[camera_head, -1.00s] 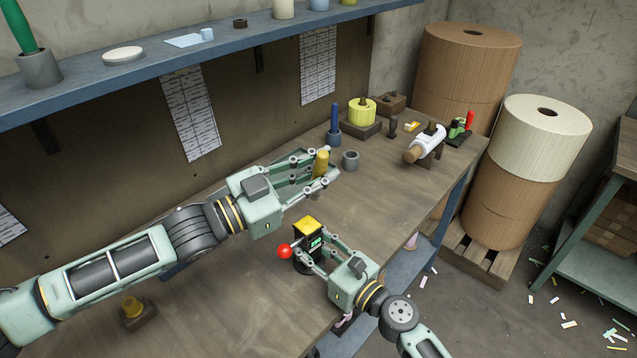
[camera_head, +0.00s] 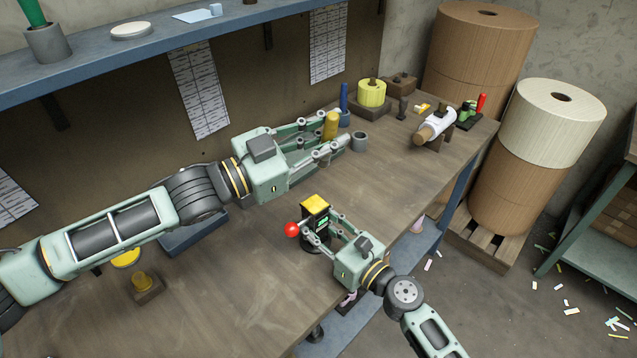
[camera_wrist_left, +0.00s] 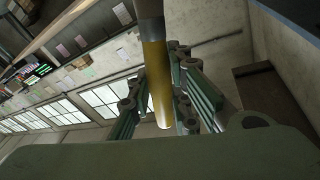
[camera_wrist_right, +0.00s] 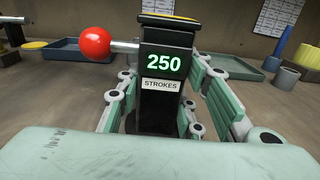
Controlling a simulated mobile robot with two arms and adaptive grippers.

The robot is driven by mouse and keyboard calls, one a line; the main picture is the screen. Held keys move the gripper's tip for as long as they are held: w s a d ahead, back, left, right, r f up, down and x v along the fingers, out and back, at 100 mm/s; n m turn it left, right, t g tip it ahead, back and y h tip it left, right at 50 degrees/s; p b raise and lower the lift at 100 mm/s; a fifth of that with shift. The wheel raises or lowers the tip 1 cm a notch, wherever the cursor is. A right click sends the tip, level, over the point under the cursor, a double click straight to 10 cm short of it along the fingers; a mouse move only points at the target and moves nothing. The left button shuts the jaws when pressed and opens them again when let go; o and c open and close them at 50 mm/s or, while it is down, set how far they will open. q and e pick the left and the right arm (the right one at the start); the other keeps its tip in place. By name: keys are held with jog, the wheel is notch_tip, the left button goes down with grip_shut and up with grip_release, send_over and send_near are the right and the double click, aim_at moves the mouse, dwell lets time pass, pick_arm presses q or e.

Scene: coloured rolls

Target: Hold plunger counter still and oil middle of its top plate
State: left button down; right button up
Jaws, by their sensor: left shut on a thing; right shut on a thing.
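The plunger counter (camera_head: 316,222) stands upright on the bench, a black box with a yellow top plate and a red ball on a side lever. My right gripper (camera_wrist_right: 160,105) is shut around the counter's body from the front. My left gripper (camera_head: 335,136) is shut on a yellow oiler (camera_head: 330,124), behind the counter and apart from it. In the left wrist view the oiler (camera_wrist_left: 157,75) shows a yellow body and a grey end; its tip is not clear.
A yellow roll (camera_head: 371,93) and a white roll on a stand (camera_head: 435,126) are farther back. A blue tray (camera_head: 192,236) lies under my left arm. Bench between oiler and counter is clear.

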pick_arm(q)
jog(key=d+r, duration=0.4)
jog(key=d, duration=0.3)
jog(key=shift+w, duration=0.2)
pick_arm(e)
jog(key=shift+s+f, duration=0.15)
jog(key=shift+f, duration=0.3)
jog(key=o, duration=0.9)
jog(key=shift+r, duration=0.1)
pick_arm(q)
jog(key=shift+w+a, duration=0.1)
pick_arm(e)
jog(key=o, duration=0.5)
jog(key=shift+w+r, duration=0.1)
jog(key=shift+w, duration=0.1)
jog(key=shift+b+v, duration=0.5)
jog(key=shift+v, duration=2.45)
pick_arm(q)
jog(key=shift+f+b, duration=0.4)
jog(key=shift+f, duration=0.55)
pick_arm(e)
jog(key=shift+v, duration=1.6)
